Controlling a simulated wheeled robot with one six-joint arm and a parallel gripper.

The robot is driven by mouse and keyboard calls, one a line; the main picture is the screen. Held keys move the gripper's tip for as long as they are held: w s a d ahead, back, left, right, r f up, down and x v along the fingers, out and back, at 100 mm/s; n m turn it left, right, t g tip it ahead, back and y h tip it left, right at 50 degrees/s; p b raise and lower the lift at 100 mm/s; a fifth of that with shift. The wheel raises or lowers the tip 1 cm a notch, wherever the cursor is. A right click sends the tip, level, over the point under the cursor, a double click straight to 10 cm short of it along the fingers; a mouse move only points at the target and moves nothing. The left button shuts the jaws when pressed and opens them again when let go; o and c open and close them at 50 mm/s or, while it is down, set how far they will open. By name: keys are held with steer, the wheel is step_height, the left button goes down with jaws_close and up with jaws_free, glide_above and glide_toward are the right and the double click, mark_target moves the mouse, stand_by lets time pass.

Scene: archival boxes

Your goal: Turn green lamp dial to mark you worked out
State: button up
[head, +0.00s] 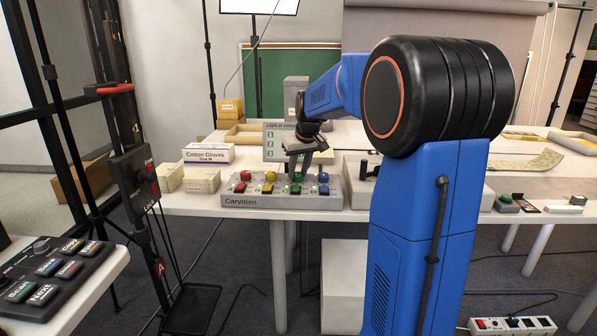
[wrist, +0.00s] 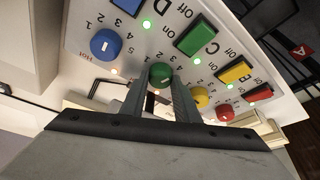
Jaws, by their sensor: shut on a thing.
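The grey control panel (head: 250,202) marked "Carvolen" lies on the table, with a row of coloured dials above a row of square buttons. My gripper (wrist: 164,88) is shut on the green dial (wrist: 160,71), one finger on each side, in the wrist view. The dial's face carries a small pale mark; its exact setting is hard to read. The blue dial (wrist: 106,45) has a scale of numbers and a red "Hot" label. The yellow dial (wrist: 200,97) and red dial (wrist: 225,113) are partly hidden. In the head view my gripper (head: 294,173) reaches down over the panel and covers the green dial.
A grey board headed "Light at" (head: 275,154) with numbered lines stands behind the panel, partly covered by my arm. A Cotton Gloves box (head: 208,153) and small cartons (head: 202,181) stand left of it. Small green lights glow beside the panel's buttons.

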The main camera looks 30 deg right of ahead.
steer(key=m, duration=0.2)
steer(key=m+h, duration=0.1)
steer(key=m, duration=0.1)
steer(key=m+h, duration=0.1)
steer(key=m, duration=0.1)
steer(key=shift+w+a+g, duration=0.1)
steer(key=shift+a+g, duration=0.15)
steer(key=shift+g, duration=0.15)
steer(key=m+g+h, duration=0.1)
steer(key=m, duration=0.2)
steer(key=m+g, duration=0.1)
steer(key=m, duration=0.2)
steer(key=shift+w+a+m+h, duration=0.1)
steer(key=shift+w+m+h, duration=0.05)
steer(key=shift+m+h, duration=0.2)
steer(key=o, duration=1)
steer(key=v, duration=1.7)
steer(key=shift+a+r, duration=0.1)
steer(key=shift+a, duration=0.05)
